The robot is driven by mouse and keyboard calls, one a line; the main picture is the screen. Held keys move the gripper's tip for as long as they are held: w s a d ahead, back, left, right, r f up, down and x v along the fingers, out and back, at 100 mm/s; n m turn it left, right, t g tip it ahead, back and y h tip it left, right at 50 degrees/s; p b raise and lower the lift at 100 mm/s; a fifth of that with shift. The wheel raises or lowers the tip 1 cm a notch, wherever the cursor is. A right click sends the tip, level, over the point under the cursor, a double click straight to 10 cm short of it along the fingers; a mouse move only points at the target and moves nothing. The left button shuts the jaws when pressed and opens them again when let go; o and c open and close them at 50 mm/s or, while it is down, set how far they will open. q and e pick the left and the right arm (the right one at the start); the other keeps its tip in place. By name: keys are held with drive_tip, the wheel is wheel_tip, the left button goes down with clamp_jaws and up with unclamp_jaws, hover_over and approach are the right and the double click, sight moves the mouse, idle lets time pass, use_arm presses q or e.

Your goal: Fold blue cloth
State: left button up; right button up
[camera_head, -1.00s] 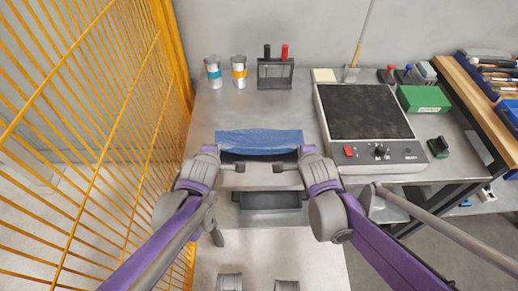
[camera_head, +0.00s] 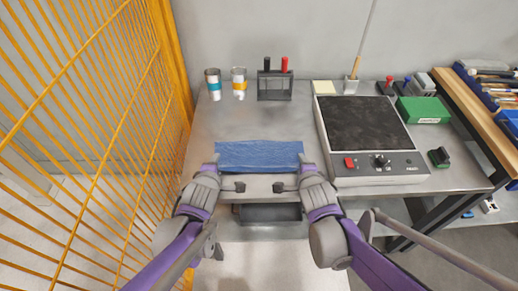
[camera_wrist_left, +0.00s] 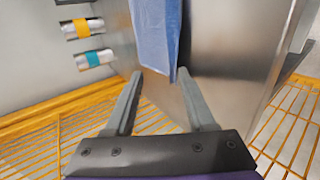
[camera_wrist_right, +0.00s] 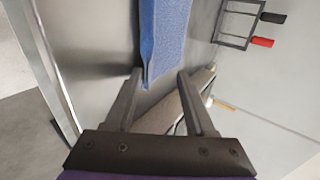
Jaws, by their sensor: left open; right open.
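The blue cloth (camera_head: 259,156) lies on the metal table as a long narrow strip running left to right, near the front edge. In the left wrist view an end of the cloth (camera_wrist_left: 158,35) reaches down toward the gap between the open fingers (camera_wrist_left: 165,100). In the right wrist view an end of the cloth (camera_wrist_right: 163,40) reaches toward the gap between the open fingers (camera_wrist_right: 157,100). Neither gripper holds it.
A hotplate device (camera_head: 366,130) stands to the right, with a green box (camera_head: 423,110) beyond. A yellow fence (camera_head: 90,120) borders the left.

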use_arm(q)
drive_tip(key=shift+r, duration=0.25)
use_arm(e)
drive_tip(key=shift+r, duration=0.25)
use_arm(q)
drive_tip(key=s+r, duration=0.6)
drive_tip(key=r, duration=0.2)
drive_tip(key=shift+r, duration=0.25)
use_arm(e)
drive_tip(key=s+r, duration=0.6)
drive_tip(key=r, duration=0.2)
drive_tip(key=shift+r, duration=0.25)
